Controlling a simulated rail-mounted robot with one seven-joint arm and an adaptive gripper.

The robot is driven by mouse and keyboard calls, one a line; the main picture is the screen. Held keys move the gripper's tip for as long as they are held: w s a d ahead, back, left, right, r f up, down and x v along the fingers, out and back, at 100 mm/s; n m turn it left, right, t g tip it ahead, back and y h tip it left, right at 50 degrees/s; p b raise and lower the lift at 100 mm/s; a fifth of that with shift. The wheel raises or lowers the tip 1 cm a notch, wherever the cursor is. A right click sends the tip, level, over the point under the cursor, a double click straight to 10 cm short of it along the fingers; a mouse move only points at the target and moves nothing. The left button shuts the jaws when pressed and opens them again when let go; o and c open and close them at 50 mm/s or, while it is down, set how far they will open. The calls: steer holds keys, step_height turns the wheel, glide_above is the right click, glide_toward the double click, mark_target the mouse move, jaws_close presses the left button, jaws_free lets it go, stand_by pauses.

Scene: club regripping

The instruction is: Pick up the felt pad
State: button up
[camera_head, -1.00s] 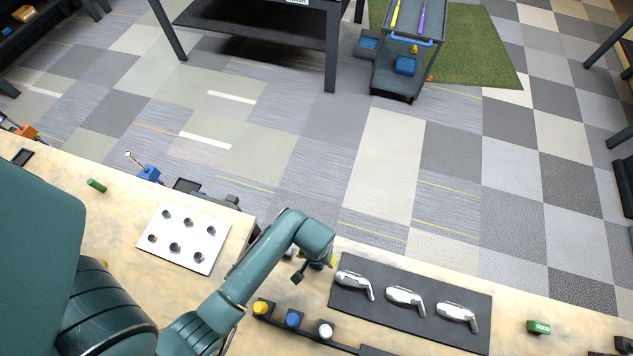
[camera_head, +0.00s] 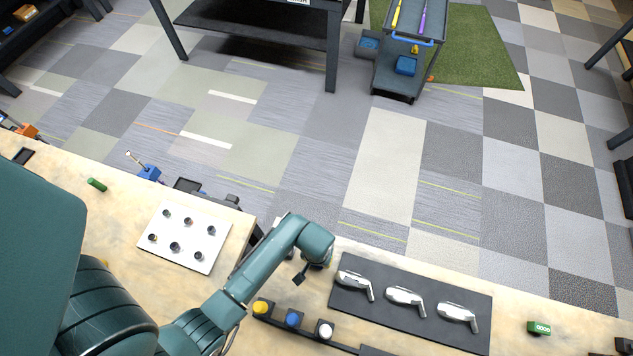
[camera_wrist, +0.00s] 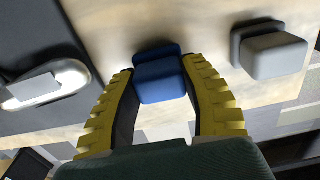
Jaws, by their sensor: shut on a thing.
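The blue pad (camera_wrist: 160,82), which I take to be the felt pad, is a small rounded block in the wrist view. A darker blue part shows behind it. My gripper (camera_wrist: 160,66) has its yellow ribbed fingers on either side of the pad, and the fingertips are shut on it. I cannot tell whether the pad is clear of the surface below. In the head view my gripper (camera_head: 318,263) is at the bench's far edge, just left of the dark mat, mostly hidden under my wrist, and the pad is not clearly visible.
A grey block (camera_wrist: 275,54) stands right of the pad in the wrist view. The dark mat (camera_head: 400,327) holds three silver club heads beside my gripper. A rack with yellow, blue (camera_head: 292,318) and white caps lies nearer. A white holed board (camera_head: 185,237) is at left.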

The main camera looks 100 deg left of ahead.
step_height(320, 180, up, 10)
steer(key=shift+p, duration=0.3)
steer(key=o, duration=0.4)
steer(key=c, duration=0.4)
